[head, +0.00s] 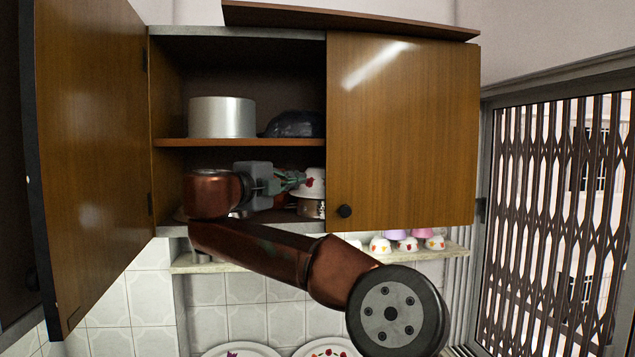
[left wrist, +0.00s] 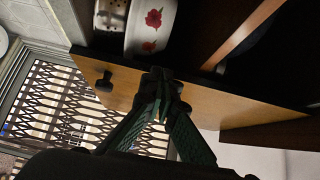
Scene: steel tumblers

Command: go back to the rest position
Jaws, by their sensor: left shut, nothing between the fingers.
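My left gripper (head: 300,179) is inside the open left half of the brown wall cabinet (head: 240,142), at the lower shelf level, pointing right. It is shut and empty, and its fingers also show in the left wrist view (left wrist: 160,78). Its tips are close to a white bowl with red flowers (head: 317,184); I cannot tell whether they touch it. That bowl shows beyond the fingers in the wrist view (left wrist: 152,28). A steel vessel (head: 311,210) is beneath the bowl, partly hidden by the closed right door. My right gripper is not in view.
The left cabinet door (head: 95,150) stands open; the right door (head: 400,130) is closed, with a dark knob (head: 345,211). A steel pot (head: 222,118) and dark bowl (head: 293,125) sit on the upper shelf. Small cups (head: 408,244) line a ledge below. A grille window (head: 560,200) is right.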

